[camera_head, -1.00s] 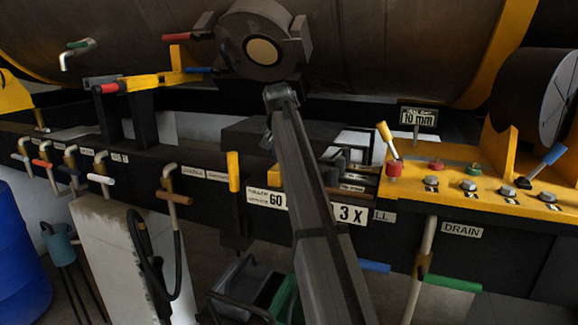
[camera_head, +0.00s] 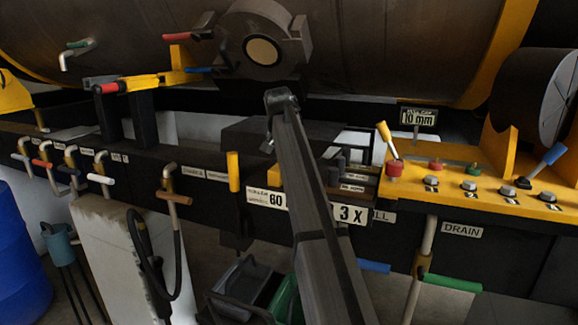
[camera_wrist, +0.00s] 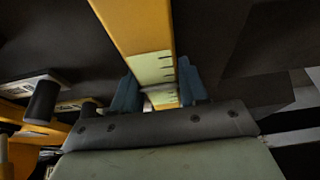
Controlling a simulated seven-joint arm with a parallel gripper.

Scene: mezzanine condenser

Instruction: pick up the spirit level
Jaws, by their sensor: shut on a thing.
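In the wrist view the spirit level (camera_wrist: 135,28) is a yellow bar with a pale greenish section bearing dark tick marks. It runs from the top of the picture down between the blue fingers of my gripper (camera_wrist: 158,92). The fingers are on either side of the pale section and shut on it. The lower end of the bar goes out of sight behind the gripper body. In the head view my arm hides the gripper, and a small yellow piece (camera_head: 276,177) shows just left of the arm; I cannot tell whether it is the level.
A dark ledge with labels and taps (camera_head: 101,178) runs along the left. A yellow control panel (camera_head: 480,195) with knobs and levers stands at the right. A large dark drum (camera_head: 390,50) is behind. A dark cylinder (camera_wrist: 42,101) stands left of the gripper.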

